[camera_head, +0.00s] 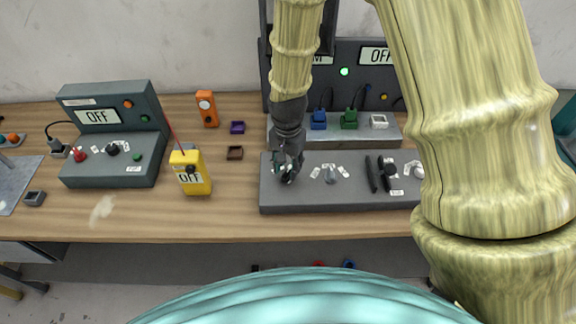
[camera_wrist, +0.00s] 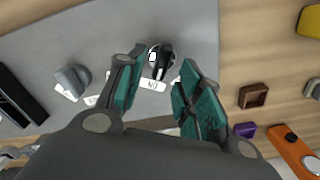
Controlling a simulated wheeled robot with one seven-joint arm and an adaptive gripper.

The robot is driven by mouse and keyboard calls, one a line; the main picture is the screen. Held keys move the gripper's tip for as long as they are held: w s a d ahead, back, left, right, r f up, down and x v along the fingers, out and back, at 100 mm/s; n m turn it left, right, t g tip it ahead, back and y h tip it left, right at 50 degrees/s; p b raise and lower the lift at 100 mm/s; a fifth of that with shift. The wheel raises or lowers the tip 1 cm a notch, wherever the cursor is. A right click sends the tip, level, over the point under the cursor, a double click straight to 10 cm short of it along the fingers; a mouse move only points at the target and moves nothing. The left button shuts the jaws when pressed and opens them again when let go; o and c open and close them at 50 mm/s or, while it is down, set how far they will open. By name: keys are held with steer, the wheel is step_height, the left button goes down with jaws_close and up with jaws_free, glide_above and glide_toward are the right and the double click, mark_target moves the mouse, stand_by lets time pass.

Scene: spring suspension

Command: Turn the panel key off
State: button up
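The grey control panel (camera_head: 305,201) lies at the right of the bench, with a row of knobs and switches on top. My gripper (camera_head: 287,172) points down over its left end. In the wrist view a dark round knob or key (camera_wrist: 163,64) with a light mark and a white label shows between the fingers of my gripper (camera_wrist: 162,58). The fingers are open, one on each side of it; I cannot tell whether they touch it. A grey knob (camera_head: 330,174) sits to its right on the panel. The upright back panel bears a screen (camera_head: 377,56) reading OFF.
A dark green box (camera_head: 108,170) with an OFF screen stands at the left. A yellow handheld device (camera_head: 190,173), an orange device (camera_head: 207,109) and small purple (camera_head: 237,127) and brown (camera_head: 235,153) trays lie between. Blue and green plugs (camera_head: 349,119) sit behind the panel.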

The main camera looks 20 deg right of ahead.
steer(key=shift+f, duration=0.75)
jaws_close()
steer(key=shift+n, duration=0.3)
steer(key=n, duration=0.5)
steer(key=shift+a+n+p, duration=0.2)
steer(key=shift+n+p, duration=0.1)
steer(key=n, duration=0.5)
steer(key=shift+w+a+n, duration=0.1)
steer(key=shift+a+n, duration=0.05)
steer(key=shift+n, duration=0.25)
